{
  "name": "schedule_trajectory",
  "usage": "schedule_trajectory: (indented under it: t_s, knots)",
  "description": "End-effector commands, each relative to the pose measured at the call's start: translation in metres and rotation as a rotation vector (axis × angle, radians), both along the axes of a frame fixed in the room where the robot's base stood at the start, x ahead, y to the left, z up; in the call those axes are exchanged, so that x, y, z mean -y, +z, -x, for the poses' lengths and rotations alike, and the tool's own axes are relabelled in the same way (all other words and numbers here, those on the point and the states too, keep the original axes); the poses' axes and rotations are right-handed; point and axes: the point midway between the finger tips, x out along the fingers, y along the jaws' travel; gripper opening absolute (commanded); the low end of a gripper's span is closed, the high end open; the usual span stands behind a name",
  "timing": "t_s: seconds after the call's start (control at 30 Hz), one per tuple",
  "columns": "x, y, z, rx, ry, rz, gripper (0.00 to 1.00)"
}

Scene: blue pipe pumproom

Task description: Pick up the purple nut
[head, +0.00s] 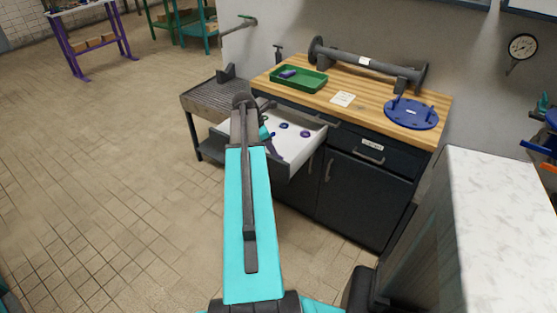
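An open drawer (290,170) with a white inside hangs out of the dark workbench cabinet. Two small ring-shaped pieces lie in it: a dark blue one (283,125) and a more purple one (305,134), which looks like the purple nut. A small purple piece (288,73) also lies in the green tray (313,80) on the benchtop; its shape is too small to tell. My arm reaches over the drawer's left part. My gripper (272,138) is partly hidden behind the arm, left of both pieces. Its fingers are too small and covered to read.
The wooden benchtop (375,98) carries a grey flanged pipe (365,64), a white paper (343,99) and a blue flange (411,112). A grey slatted table (205,100) stands left of the drawer. A white-topped cabinet (505,190) is close at right. The tiled floor at left is clear.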

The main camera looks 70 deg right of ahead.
Motion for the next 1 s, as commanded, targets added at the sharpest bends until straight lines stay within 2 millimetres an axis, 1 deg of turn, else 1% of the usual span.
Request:
schedule_trajectory:
  t_s: [0.2, 0.4, 0.97, 1.0]
  knots:
    - [0.005, -0.022, 0.007, -0.001, 0.000, -0.001, 0.38]
    - [0.009, -0.035, 0.011, 0.000, 0.000, 0.000, 0.38]
    - [0.009, -0.037, 0.011, 0.001, -0.001, 0.001, 0.38]
    - [0.009, -0.037, 0.011, 0.001, -0.001, 0.001, 0.36]
